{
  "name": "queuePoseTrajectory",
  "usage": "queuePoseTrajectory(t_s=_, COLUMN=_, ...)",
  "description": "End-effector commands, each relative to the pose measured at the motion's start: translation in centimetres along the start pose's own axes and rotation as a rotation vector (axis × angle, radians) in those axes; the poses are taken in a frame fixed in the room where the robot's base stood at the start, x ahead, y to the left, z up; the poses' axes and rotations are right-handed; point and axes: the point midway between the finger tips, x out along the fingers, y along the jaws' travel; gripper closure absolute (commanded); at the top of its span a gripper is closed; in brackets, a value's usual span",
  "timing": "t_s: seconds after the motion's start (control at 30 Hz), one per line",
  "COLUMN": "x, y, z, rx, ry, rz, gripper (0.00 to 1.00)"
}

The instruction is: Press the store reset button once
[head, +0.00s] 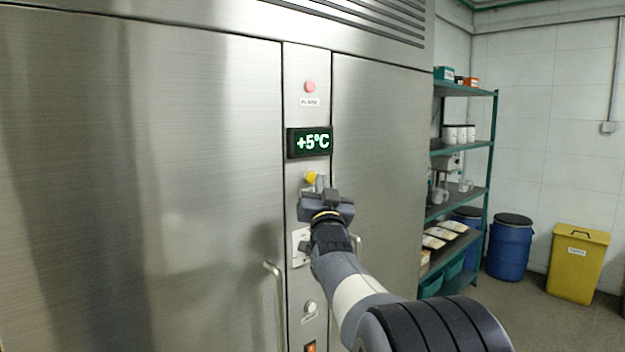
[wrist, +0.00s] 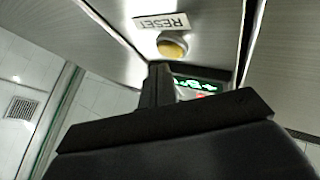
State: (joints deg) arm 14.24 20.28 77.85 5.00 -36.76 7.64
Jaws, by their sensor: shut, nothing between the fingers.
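The yellow reset button (head: 310,177) is on the narrow steel panel between two cabinet doors, just below the green "+5°C" display (head: 310,142). In the wrist view the yellow button (wrist: 172,48) shows beside a white label reading RESET (wrist: 160,22), upside down. My gripper (head: 320,183) is shut and empty, with its fingertips in front of the panel close to the button. In the wrist view the shut fingers (wrist: 158,82) point toward the button, and a small gap seems to show. I cannot tell the exact distance.
A red lamp or button (head: 310,87) is above the display, and a white knob (head: 310,307) is lower on the panel. Door handles (head: 275,290) stick out beside the panel. A green shelf rack (head: 462,145), blue drums (head: 510,247) and a yellow bin (head: 577,264) stand at right.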

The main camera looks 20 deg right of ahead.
Motion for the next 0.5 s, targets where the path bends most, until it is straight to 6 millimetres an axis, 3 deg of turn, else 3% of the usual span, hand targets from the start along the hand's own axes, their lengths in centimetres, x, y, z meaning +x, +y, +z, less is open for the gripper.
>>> queuePoseTrajectory(t_s=0.5, x=0.42, y=-0.32, z=0.36, rx=0.0, ry=-0.001, rz=0.0, gripper=1.0)
